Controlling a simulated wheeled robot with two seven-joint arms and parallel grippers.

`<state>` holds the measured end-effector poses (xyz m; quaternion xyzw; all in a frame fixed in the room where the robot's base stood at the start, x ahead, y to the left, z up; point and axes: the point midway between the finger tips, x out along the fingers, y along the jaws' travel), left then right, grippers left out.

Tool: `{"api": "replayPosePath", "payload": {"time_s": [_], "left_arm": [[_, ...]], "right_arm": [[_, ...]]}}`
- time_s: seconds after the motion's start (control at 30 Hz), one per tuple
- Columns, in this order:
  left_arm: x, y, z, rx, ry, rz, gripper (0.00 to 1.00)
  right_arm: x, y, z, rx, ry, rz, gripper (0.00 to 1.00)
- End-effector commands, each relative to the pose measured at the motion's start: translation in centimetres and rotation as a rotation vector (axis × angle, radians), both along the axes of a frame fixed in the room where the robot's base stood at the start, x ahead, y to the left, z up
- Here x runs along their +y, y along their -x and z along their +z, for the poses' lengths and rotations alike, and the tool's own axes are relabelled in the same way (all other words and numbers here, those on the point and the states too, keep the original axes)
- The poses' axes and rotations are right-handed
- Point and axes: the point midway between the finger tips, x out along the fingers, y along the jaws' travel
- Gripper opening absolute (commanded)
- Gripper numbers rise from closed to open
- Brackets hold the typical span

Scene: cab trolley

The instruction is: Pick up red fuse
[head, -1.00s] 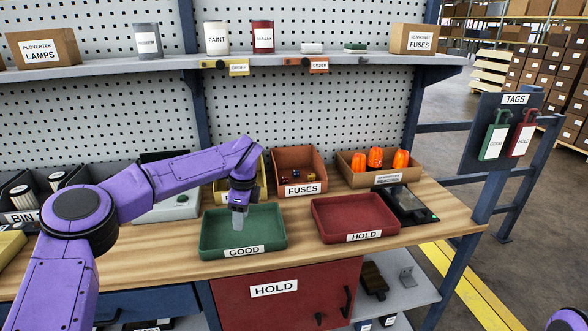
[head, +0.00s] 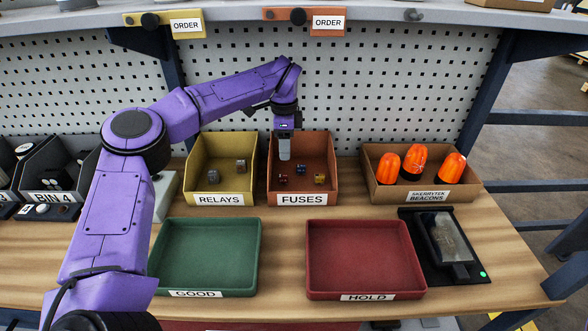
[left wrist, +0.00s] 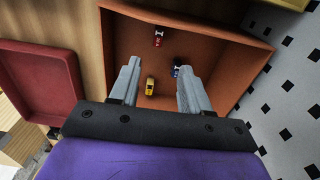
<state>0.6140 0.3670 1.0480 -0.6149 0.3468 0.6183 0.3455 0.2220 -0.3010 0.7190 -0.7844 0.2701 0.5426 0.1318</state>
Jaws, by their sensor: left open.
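The red fuse (left wrist: 158,37) lies on the floor of the orange FUSES bin (left wrist: 118,62), near the top in the left wrist view. In the head view it is a small dark red piece (head: 283,181) at the left of the FUSES bin (head: 303,198). A blue fuse (left wrist: 175,70) and a yellow fuse (left wrist: 151,86) lie in the same bin. My left gripper (head: 285,157) is open and empty above the bin. In the left wrist view its fingers (left wrist: 160,80) point between the blue and yellow fuses, and the red one is beyond them. My right gripper is out of view.
The yellow RELAYS bin (head: 219,198) stands just left of the FUSES bin. The beacon box (head: 388,193) stands to its right. The green GOOD tray (head: 205,252) and red HOLD tray (head: 366,255) lie in front. The order shelf (head: 370,16) runs above, with the pegboard behind.

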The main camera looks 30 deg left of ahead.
Motion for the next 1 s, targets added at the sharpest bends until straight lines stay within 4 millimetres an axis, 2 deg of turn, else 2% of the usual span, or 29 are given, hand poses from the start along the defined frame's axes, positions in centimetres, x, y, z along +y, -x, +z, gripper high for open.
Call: {"api": "replayPosePath", "payload": {"time_s": [0.37,0.53,0.63,0.73,0.9,0.93,1.0], "left_arm": [[-0.1,0.1,-5.2,0.003,0.002,0.000,0.47],[0.4,0.6,-7.6,0.007,0.002,0.001,0.47],[0.4,0.6,-9.5,0.004,0.001,0.001,0.47],[0.5,0.7,-10.4,0.002,0.001,0.003,0.47],[0.5,0.6,-10.5,0.000,0.001,0.003,0.47],[0.5,0.6,-10.5,0.000,0.001,0.003,0.44],[0.5,0.6,-10.5,0.000,0.001,0.003,0.21]], "right_arm": [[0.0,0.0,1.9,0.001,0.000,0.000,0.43],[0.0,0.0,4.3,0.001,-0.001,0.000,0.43],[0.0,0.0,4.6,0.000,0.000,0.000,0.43],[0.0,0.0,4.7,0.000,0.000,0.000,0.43],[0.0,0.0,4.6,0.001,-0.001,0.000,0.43],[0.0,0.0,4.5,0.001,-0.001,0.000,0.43],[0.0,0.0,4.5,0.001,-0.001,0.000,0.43]]}}
